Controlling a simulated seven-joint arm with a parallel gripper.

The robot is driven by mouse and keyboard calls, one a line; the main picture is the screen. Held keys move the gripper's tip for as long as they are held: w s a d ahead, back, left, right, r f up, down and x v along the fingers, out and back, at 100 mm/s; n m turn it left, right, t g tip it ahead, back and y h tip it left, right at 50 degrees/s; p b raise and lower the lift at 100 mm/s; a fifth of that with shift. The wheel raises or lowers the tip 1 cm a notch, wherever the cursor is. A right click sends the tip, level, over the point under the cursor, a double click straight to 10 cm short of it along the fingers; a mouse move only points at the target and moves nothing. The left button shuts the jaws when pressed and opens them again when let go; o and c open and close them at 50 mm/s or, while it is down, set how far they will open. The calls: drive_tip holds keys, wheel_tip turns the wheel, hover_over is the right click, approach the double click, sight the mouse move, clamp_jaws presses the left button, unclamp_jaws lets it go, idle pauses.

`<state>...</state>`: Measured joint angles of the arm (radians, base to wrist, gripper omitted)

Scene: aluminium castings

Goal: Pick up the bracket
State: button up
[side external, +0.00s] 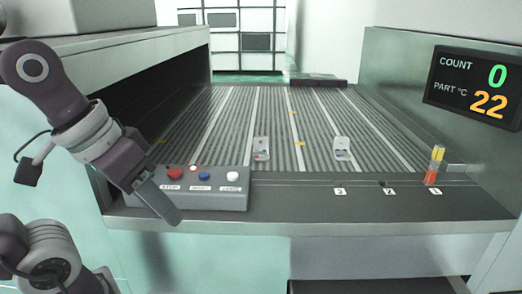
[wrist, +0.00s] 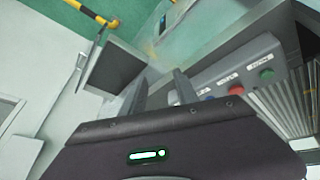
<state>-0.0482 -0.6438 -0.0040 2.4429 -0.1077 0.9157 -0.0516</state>
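Two small pale metal castings lie apart on the ribbed conveyor bed in the side external view, a left one (side external: 261,148) and a right one (side external: 342,148). Either may be the bracket; they are too small to tell. My gripper (side external: 173,213) points down and right at the front left, beside the button box and well away from both castings. In the wrist view my gripper (wrist: 161,88) shows two fingers spread apart with nothing between them. Neither casting can be made out in the wrist view.
The button box (side external: 215,201) stands on the front ledge near my gripper. A red and yellow column (side external: 435,165) stands at right, below a display (side external: 475,85) reading count 0, part 22 °C. A dark flat object (side external: 318,81) lies at the back. The bed around the castings is clear.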

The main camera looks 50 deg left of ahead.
drive_tip(key=w+d+r+n+g+h, duration=0.2)
drive_tip(key=w+n+h, duration=0.2)
drive_tip(key=w+n, duration=0.55)
drive_tip(key=n+t+h, duration=0.4)
drive_tip(key=n+t, duration=0.3)
drive_tip(key=n, duration=0.9)
hover_over(268, 149)
drive_tip(key=s+a, duration=0.2)
drive_tip(key=f, duration=0.6)
drive_tip(key=shift+s+d, duration=0.15)
drive_tip(key=shift+d, duration=0.1)
drive_tip(key=shift+a+f+n, duration=0.35)
drive_tip(key=shift+a+f, duration=0.25)
drive_tip(key=shift+a, duration=0.2)
drive_tip(key=x, duration=0.4)
drive_tip(key=shift+d+f, duration=0.1)
drive_tip(key=shift+f, duration=0.35)
drive_tip(key=shift+d, duration=0.1)
clamp_jaws()
